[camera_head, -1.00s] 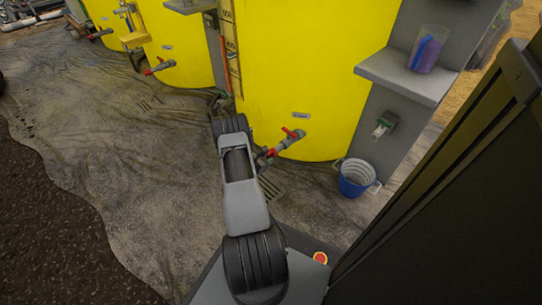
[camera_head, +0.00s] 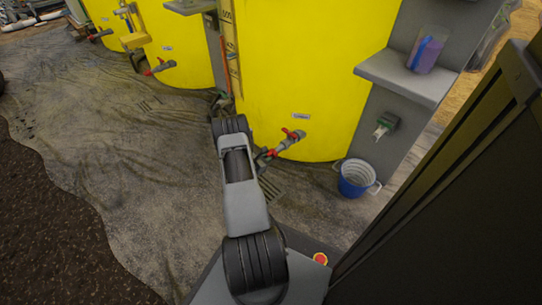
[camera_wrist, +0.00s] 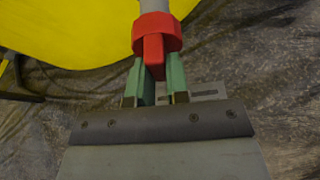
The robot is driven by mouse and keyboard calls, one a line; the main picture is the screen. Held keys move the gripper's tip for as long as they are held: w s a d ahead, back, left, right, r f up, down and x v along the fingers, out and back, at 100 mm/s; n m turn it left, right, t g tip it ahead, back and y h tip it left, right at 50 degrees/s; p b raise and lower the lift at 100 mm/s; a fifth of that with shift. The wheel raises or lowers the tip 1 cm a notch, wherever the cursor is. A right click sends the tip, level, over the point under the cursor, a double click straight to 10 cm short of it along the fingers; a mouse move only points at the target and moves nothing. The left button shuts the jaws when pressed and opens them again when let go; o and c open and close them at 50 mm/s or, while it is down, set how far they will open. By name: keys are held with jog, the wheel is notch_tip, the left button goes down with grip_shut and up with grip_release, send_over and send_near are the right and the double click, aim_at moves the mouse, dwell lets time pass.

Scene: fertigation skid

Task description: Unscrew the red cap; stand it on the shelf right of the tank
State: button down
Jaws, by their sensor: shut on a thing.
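The red cap (camera_wrist: 156,34) is at the top middle of the wrist view, on the end of a grey pipe (camera_wrist: 155,5). My gripper (camera_wrist: 156,78) is shut on the cap's projecting grip, one green finger on each side. In the head view a small part of the red cap (camera_head: 270,152) shows beside my arm; my gripper is mostly hidden there. The pipe and a red-handled valve (camera_head: 292,135) stand out from the big yellow tank (camera_head: 310,60). The grey shelf (camera_head: 405,77) is right of the tank and holds a clear cup with purple and blue contents (camera_head: 426,54).
A blue bucket (camera_head: 356,178) stands on the floor below the shelf. A green and grey fitting (camera_head: 385,125) is on the panel under the shelf. A dark cabinet-like structure (camera_head: 450,200) fills the right side. The shelf's left part is bare.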

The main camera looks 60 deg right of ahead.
jog(key=shift+n+g, duration=0.5)
jog(key=shift+a, duration=0.2)
jog(key=shift+w+a, duration=0.25)
jog(key=shift+a, duration=0.4)
jog(key=shift+w+a, duration=0.2)
jog(key=shift+a, duration=0.4)
jog(key=shift+a, duration=0.1)
jog(key=shift+w+a, duration=0.35)
jog(key=shift+a, duration=0.55)
jog(key=shift+w+a, duration=0.3)
jog(key=shift+a, duration=0.6)
